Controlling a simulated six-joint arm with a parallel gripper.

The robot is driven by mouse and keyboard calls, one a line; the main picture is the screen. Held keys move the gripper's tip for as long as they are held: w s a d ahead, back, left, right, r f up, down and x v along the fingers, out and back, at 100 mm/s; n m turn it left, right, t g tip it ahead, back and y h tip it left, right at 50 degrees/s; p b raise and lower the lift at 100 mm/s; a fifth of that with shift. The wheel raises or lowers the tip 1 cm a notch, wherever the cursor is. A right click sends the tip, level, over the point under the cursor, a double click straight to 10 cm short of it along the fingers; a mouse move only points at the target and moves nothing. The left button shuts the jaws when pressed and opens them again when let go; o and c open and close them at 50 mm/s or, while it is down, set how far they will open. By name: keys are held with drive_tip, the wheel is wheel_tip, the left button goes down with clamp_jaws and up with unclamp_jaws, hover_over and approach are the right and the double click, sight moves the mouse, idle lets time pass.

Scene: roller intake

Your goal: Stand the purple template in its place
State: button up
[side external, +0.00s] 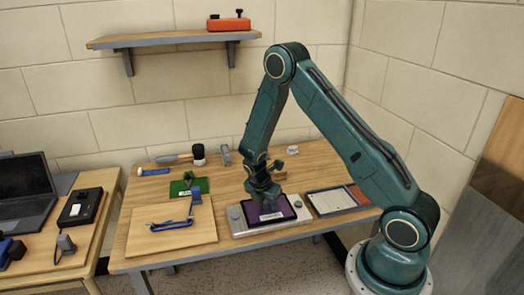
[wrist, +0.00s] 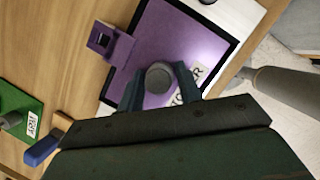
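The purple template (wrist: 190,45) is a flat purple sheet with a dark border, a grey round knob (wrist: 158,78) and a tab with a dark square on one edge. A white label on it is partly hidden. My gripper (wrist: 160,80) has a finger on each side of the knob and appears shut on it. In the side view the template (side external: 279,210) shows under my gripper (side external: 265,192), over a light grey plate (side external: 238,225) with grey knobs. I cannot tell whether it rests on the plate or hangs just above it.
A green labelled template (side external: 180,188) and a blue tool (side external: 172,226) on a wooden board (side external: 150,245) are to the left. A tray with white sheets (side external: 332,200) is close on the right. A mallet (side external: 198,155) lies behind. The table's front edge is near.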

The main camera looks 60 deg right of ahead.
drive_tip(key=shift+r, duration=0.15)
drive_tip(key=shift+r, duration=1.35)
drive_tip(key=shift+o, duration=0.5)
drive_tip(key=o, duration=0.5)
drive_tip(key=shift+c, duration=0.2)
drive_tip(key=v, duration=1.2)
